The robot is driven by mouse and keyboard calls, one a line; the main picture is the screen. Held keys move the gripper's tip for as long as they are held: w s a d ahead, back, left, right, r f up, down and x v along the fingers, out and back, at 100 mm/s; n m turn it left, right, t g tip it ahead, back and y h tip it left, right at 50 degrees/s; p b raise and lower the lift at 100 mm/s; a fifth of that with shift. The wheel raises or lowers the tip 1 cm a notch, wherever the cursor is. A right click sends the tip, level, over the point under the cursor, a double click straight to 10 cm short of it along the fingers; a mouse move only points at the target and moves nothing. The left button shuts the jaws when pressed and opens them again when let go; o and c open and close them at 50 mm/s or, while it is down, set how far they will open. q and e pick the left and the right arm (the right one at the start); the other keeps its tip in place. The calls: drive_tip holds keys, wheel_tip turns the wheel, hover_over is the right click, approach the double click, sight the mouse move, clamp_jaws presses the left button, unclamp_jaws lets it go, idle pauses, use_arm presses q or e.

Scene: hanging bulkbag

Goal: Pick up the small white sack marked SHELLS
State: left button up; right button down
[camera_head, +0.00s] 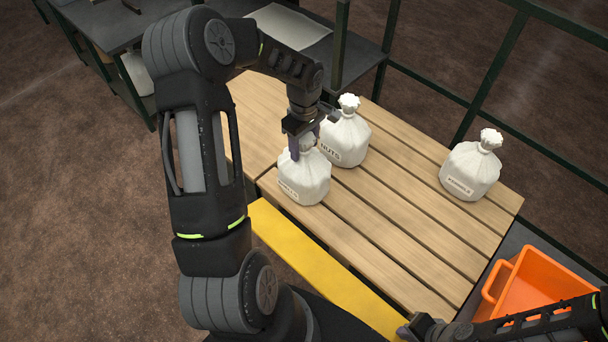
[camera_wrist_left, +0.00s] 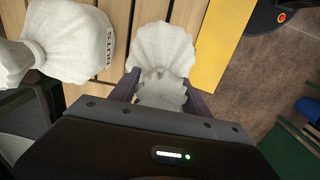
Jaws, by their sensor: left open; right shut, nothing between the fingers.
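A small white sack (camera_head: 305,182) stands upright on the slatted wooden table near its left end, its label too small to read surely. My left gripper (camera_head: 305,145) is open right above it, with fingers around the gathered neck. In the left wrist view the sack's ruffled top (camera_wrist_left: 162,52) shows between the open fingers of the left gripper (camera_wrist_left: 161,95). A second white sack (camera_head: 346,142), marked NUTS, stands close behind it. A third white sack (camera_head: 470,172) stands apart at the right; its label is hard to read. My right gripper (camera_head: 415,328) is shut and empty at the bottom.
An orange crate (camera_head: 535,262) stands at the lower right, beyond the table's edge. A yellow strip (camera_head: 320,268) runs along the table's near side. Dark green posts and rails (camera_head: 487,80) stand behind the table. The table boards (camera_head: 400,205) between the sacks are clear.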

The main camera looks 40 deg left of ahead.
use_arm(q)
drive_tip(key=shift+c, duration=0.2)
idle(0.4)
clamp_jaws()
idle(0.4)
drive_tip(key=shift+r, duration=0.15)
idle(0.7)
